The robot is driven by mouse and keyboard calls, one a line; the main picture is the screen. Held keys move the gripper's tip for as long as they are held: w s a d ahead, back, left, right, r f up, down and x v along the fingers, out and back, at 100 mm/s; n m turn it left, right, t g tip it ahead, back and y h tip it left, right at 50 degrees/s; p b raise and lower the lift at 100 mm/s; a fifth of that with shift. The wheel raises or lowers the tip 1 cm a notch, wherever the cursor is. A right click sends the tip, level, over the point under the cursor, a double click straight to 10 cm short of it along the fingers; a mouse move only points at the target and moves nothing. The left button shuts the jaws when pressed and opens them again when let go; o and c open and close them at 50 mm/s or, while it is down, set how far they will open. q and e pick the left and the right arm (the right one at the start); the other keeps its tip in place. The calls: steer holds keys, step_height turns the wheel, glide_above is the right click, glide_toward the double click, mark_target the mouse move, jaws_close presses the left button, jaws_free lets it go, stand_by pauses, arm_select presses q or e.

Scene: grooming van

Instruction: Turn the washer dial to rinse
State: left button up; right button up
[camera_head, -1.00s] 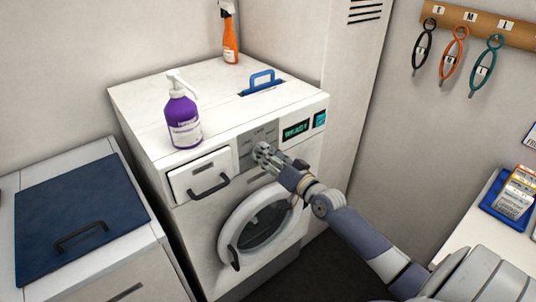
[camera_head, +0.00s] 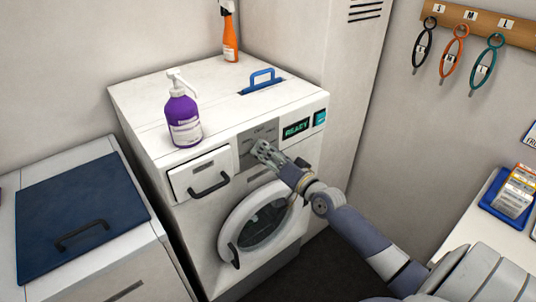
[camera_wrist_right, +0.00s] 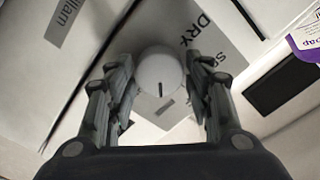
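The white washer (camera_head: 150,112) stands against the back wall, with a grey dial panel (camera_head: 244,149) on its front. In the right wrist view the round white dial (camera_wrist_right: 158,72) has a dark pointer line on its lower part. My right gripper (camera_head: 258,149) is at the panel and covers the dial in the head view. In the wrist view its fingers (camera_wrist_right: 160,80) are open on both sides of the dial, with visible gaps. The word DRY shows beside the dial; another label is partly hidden by a finger. My left gripper is not in view.
The display (camera_head: 296,129) reads READY. A purple pump bottle (camera_head: 184,118) and an orange spray bottle (camera_head: 230,40) stand on top. A drawer (camera_head: 200,175) lies left of the panel, and the round door (camera_head: 228,222) below. A blue-lidded chest (camera_head: 80,210) stands left.

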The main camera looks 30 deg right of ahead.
steer(key=shift+o, duration=0.4)
steer(key=shift+s, duration=0.1)
steer(key=s+d, duration=0.1)
steer(key=s, duration=1)
steer(key=shift+s, duration=0.4)
steer(key=s+d+f+n+g+h, duration=0.1)
steer(key=s+f+g, duration=0.2)
steer(key=f, duration=0.9)
steer(key=s+f+n+g, duration=0.15)
steer(key=s+f, duration=0.25)
steer(key=f, duration=0.7)
steer(key=s+d+f+g+h, duration=0.1)
steer(key=s+f+g, duration=0.2)
steer(key=f, duration=0.9)
steer(key=s+a+f+n+g, duration=0.2)
steer(key=s+a+f, duration=0.3)
steer(key=s, duration=0.5)
steer(key=s+a+f+n+g, duration=0.3)
steer(key=s+a+f, duration=0.3)
steer(key=s+f, duration=0.4)
steer(key=s+a+f+n+g, duration=0.3)
steer(key=s+a+f, duration=0.3)
steer(key=s+f, duration=0.2)
steer(key=shift+s+f+g+y, duration=0.15)
steer(key=shift+s+g+y, duration=0.25)
steer(key=shift+s+g, duration=0.55)
